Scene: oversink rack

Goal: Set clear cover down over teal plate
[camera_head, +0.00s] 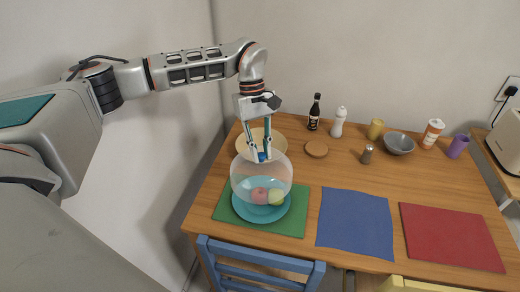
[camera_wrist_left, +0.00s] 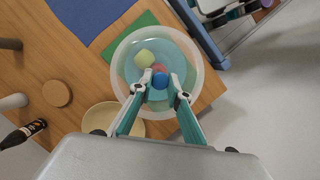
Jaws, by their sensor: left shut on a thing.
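The clear cover (camera_head: 240,180) is a see-through dome with a small blue knob (camera_wrist_left: 160,82) on top. My left gripper (camera_head: 260,155) is shut on this knob from above, and the cover hangs upright from it. The teal plate (camera_head: 250,214) lies on a green mat, with a red fruit (camera_head: 260,195) and a yellow-green fruit (camera_head: 277,197) on it. The dome is over the plate, its lower edge appearing a little above it and slightly toward the back; whether it touches is hard to tell. The cover's round rim (camera_wrist_left: 203,75) surrounds the plate in the left wrist view.
A pale yellow bowl (camera_head: 277,142) stands just behind the cover. The green mat (camera_head: 295,222) is beside a blue mat (camera_head: 355,222) and a red mat (camera_head: 450,235), both empty. A dark bottle (camera_head: 314,113) and several small items stand along the back. Chairs line the front edge.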

